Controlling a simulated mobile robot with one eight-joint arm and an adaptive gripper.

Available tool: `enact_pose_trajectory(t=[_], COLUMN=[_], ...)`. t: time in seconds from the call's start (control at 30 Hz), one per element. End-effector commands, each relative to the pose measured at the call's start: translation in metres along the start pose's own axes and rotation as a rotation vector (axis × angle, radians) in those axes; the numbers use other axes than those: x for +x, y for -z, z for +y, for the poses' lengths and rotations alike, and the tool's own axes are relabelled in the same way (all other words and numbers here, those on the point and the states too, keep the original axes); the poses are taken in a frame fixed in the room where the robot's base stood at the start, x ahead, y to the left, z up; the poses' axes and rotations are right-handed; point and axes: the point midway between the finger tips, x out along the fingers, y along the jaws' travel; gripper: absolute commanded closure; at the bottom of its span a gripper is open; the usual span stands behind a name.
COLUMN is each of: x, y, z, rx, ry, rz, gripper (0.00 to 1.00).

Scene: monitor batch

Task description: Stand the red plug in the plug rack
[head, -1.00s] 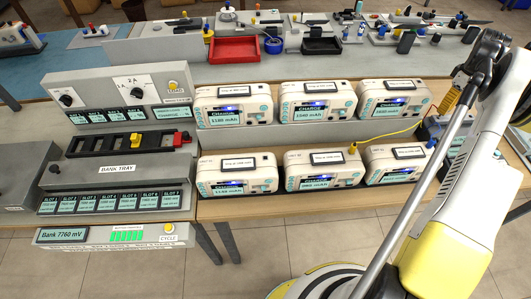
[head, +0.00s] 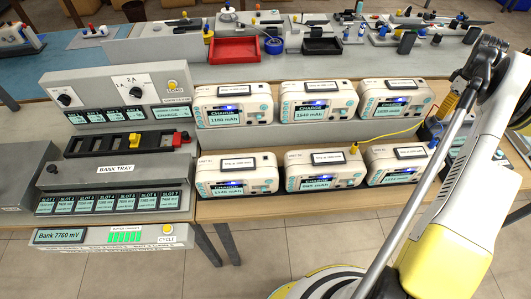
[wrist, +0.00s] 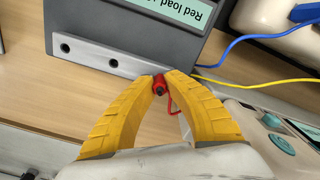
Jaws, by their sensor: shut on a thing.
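In the wrist view, my gripper (wrist: 160,82) has its yellow fingers closed around the red plug (wrist: 159,86). The plug's dark round end faces the camera, and a red lead runs from it behind the right finger. The plug is at the right end of a light grey strip with dark round holes, which looks like the plug rack (wrist: 88,56). It runs along the edge of a dark grey box (wrist: 125,30). Two holes show left of the plug. I cannot tell whether the plug is in a hole. In the head view, the plug is hidden behind my arm.
A blue lead (wrist: 245,42) and a yellow lead (wrist: 265,83) run right of the box. White charger units (head: 318,100) stand in two rows left of my arm. Bare wooden table (wrist: 45,105) lies left of my gripper in the wrist view.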

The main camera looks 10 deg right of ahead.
Motion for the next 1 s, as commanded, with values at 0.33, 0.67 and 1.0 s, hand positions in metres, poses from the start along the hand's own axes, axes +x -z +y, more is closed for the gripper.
enact_pose_trajectory(t=[0.33, 0.67, 1.0], x=[0.0003, 0.0023, 0.0024], y=[0.0000, 0.0000, 0.0000], z=[0.0000, 0.0000, 0.0000], rx=[0.000, 0.000, 0.000], ry=[0.000, 0.000, 0.000], rz=[0.000, 0.000, 0.000], gripper=[1.00, 1.00, 0.65])
